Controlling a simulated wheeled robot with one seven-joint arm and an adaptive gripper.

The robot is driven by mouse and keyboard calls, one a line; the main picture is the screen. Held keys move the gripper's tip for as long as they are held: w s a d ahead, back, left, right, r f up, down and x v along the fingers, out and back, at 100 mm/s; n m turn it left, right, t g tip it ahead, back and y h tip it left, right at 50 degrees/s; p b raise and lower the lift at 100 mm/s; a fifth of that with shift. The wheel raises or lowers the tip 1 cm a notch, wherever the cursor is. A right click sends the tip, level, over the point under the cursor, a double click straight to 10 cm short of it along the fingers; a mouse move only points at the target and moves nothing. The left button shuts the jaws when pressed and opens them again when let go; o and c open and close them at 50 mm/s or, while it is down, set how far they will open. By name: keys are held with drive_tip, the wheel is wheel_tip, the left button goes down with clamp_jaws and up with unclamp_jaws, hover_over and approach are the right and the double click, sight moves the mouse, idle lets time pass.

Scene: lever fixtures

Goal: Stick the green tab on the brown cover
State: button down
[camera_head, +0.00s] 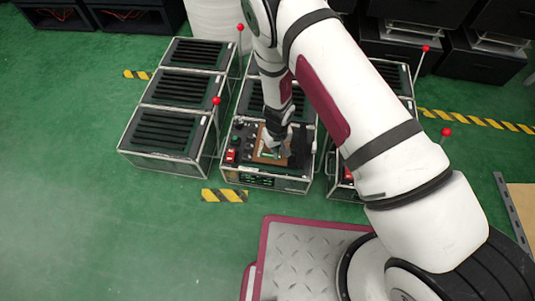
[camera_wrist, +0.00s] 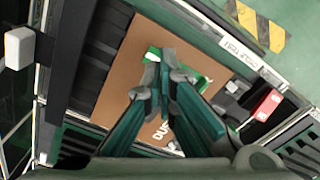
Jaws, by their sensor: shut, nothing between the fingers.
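The brown cover (camera_wrist: 122,78) is a flat panel with white lettering, partly hidden by my fingers in the wrist view. In the head view the brown cover (camera_head: 258,157) shows as a small patch on the front middle machine. The green tab (camera_wrist: 203,86), green with white, appears flat against the cover beneath my fingertips, its middle hidden. A bit of the green tab (camera_head: 267,155) shows in the head view. My gripper (camera_wrist: 169,66) is shut and empty, its tips over the tab; I cannot tell whether they touch it. My gripper (camera_head: 279,150) also shows over the cover in the head view.
A red switch (camera_wrist: 268,105) and dark knobs sit beside the cover. Ribbed machines (camera_head: 165,132) stand left and right, with red-balled levers (camera_head: 216,101) upright between rows. Green floor (camera_head: 70,180) is clear at left.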

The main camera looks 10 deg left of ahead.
drive_tip(key=shift+f+b, duration=0.85)
drive_tip(key=shift+f, duration=0.2)
idle(0.4)
idle(0.5)
drive_tip(key=shift+r+p, duration=2.4)
drive_tip(key=shift+r, duration=1.15)
